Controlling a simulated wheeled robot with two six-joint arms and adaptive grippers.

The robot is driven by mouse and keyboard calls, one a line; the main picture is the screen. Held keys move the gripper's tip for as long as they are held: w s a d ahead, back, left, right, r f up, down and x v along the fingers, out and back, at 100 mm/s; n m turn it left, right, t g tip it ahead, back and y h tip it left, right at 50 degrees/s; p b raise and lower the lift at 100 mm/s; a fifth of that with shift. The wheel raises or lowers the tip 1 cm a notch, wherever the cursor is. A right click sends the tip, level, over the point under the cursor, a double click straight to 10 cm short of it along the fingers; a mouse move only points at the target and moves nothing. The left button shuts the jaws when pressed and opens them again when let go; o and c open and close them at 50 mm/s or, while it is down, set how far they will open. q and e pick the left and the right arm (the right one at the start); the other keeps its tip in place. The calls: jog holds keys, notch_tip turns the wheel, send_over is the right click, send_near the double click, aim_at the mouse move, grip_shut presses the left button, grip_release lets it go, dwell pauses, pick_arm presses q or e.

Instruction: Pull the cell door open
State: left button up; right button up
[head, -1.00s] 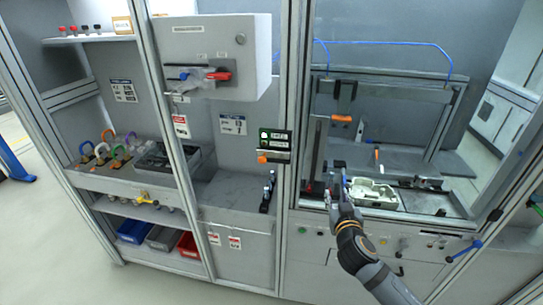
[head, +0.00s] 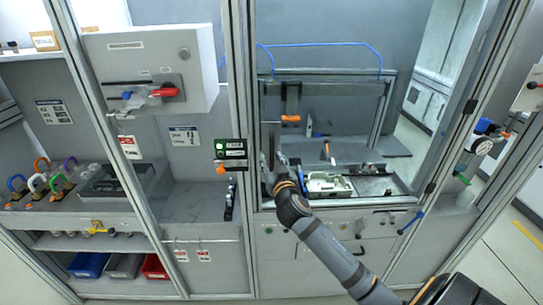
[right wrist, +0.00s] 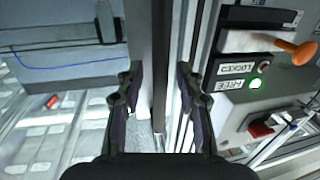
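The cell door is the tall framed panel on the right of the head view, its lower rail (head: 340,207) running above the drawers. Hinge-like dark blocks sit on its right side. My right gripper (head: 271,168) is at the door's left edge, near the upright post. In the right wrist view my right gripper (right wrist: 160,78) has its fingers apart, with a dark upright bar (right wrist: 159,50) showing between them. I cannot tell whether they touch it. My left gripper is out of view.
Inside the cell a pale tray-like part (head: 327,184) lies on the work surface. A grey cabinet with a red switch handle (head: 163,92) and shelves with coloured padlocks stand left. A blue handle (head: 411,222) sticks out at lower right. Floor is free at far right.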

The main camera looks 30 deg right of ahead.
jog(key=shift+w+d, duration=0.1)
jog(key=shift+w, duration=0.05)
jog(key=shift+c, duration=0.3)
grip_shut()
dwell(0.4)
